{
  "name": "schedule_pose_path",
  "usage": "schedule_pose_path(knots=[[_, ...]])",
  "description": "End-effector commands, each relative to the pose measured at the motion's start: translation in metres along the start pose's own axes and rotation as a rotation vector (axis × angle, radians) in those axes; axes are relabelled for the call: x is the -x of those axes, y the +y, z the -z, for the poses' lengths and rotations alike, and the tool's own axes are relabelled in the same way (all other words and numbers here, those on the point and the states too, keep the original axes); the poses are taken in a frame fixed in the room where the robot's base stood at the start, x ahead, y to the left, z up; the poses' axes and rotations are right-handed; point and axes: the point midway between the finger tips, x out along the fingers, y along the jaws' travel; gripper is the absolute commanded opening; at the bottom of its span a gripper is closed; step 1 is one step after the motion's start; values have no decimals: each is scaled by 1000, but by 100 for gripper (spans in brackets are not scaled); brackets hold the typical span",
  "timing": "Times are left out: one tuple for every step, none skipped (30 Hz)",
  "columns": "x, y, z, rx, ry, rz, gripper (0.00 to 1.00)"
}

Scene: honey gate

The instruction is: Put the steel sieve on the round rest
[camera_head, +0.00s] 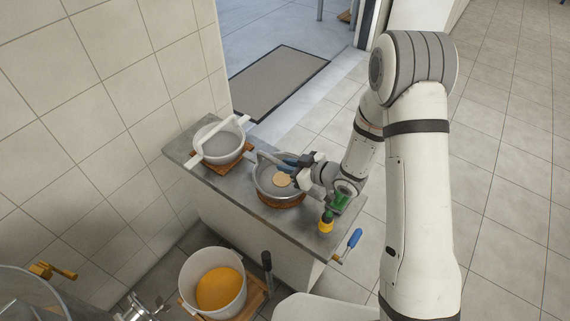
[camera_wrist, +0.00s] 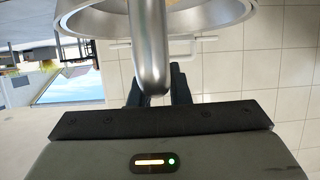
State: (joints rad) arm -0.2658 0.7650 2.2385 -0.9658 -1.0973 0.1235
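The steel sieve (camera_head: 262,184) is at the middle of the grey counter, with a pale round disc (camera_head: 283,181) showing inside it. A brown wooden round rest (camera_head: 279,203) shows directly beneath it; I cannot tell whether they touch. My gripper (camera_head: 307,172) is at the right side of the sieve. In the wrist view the sieve's rim (camera_wrist: 211,15) is at the top and its steel handle (camera_wrist: 148,48) runs down between my dark fingers (camera_wrist: 155,92), which appear shut on it. The fingertips are partly hidden behind the handle.
A white pot with a white bar (camera_head: 222,148) stands on a wooden board at the counter's left end. A green and yellow item (camera_head: 326,222) and a blue-handled tool (camera_head: 354,239) are at the right end. A white bucket with amber contents (camera_head: 187,280) stands below.

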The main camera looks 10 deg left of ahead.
Motion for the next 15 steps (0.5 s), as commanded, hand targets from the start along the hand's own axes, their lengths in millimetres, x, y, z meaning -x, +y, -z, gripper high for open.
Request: schedule_pose_path(knots=[[0,0,0,0,-1,0,21],[0,0,0,0,-1,0,23],[0,0,0,0,-1,0,26],[0,0,0,0,-1,0,29],[0,0,0,-1,-1,0,31],[0,0,0,-1,-1,0,34],[0,0,0,-1,-1,0,37],[0,0,0,-1,-1,0,37],[0,0,0,-1,-1,0,37],[0,0,0,-1,-1,0,37],[0,0,0,-1,-1,0,37],[0,0,0,-1,-1,0,37],[0,0,0,-1,-1,0,37],[1,0,0,-1,-1,0,37],[1,0,1,-1,-1,-1,37]])
